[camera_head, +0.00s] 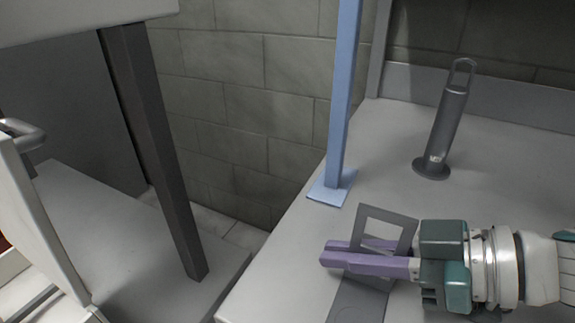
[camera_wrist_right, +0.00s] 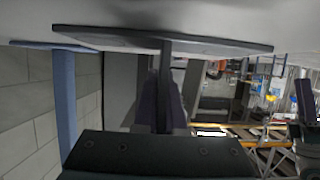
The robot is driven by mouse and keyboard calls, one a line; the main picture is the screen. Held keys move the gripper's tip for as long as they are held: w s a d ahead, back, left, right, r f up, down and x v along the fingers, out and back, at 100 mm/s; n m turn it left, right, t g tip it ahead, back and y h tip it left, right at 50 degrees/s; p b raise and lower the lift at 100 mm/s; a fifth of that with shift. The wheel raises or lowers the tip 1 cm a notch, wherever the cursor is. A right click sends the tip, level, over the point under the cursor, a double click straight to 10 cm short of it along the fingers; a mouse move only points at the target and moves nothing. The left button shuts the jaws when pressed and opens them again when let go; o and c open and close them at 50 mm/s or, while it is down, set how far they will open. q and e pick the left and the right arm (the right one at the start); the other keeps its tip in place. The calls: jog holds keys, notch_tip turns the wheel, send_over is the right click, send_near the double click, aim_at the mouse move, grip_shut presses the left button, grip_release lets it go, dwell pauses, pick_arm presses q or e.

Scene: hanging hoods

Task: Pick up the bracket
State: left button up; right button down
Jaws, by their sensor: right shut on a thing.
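The grey bracket (camera_head: 365,212) is at the near part of the light grey worktop (camera_head: 290,270). It has an upright frame with an opening and a flat plate below. My right gripper (camera_head: 332,252) comes in from the right, its purple fingers on either side of the upright part. In the right wrist view, the bracket's plate (camera_wrist_right: 200,46) lies against the worktop, and its upright runs between the fingers (camera_wrist_right: 163,90). The gripper is shut on it. I cannot tell whether the plate touches the worktop. The fingers hide part of the bracket. My left gripper is not in view.
A blue post (camera_head: 343,100) with a square foot stands just behind the bracket. A dark grey cylinder with a loop handle (camera_head: 447,125) stands at the back right. A dark post (camera_head: 155,160) and a lower grey surface are at the left. A block wall closes the back.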

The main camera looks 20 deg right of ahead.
jog(key=shift+r, duration=0.15)
notch_tip(320, 180, up, 20)
jog(key=p, duration=0.7)
dwell(0.3)
notch_tip(320, 180, up, 13)
jog(key=m+t+h+p, duration=0.1)
jog(key=m+h+p, duration=0.1)
jog(key=p, duration=2.6)
jog(key=w+d+b, duration=0.5)
jog(key=d, duration=0.1)
jog(key=shift+w+f, duration=0.2)
jog(key=shift+f, duration=0.05)
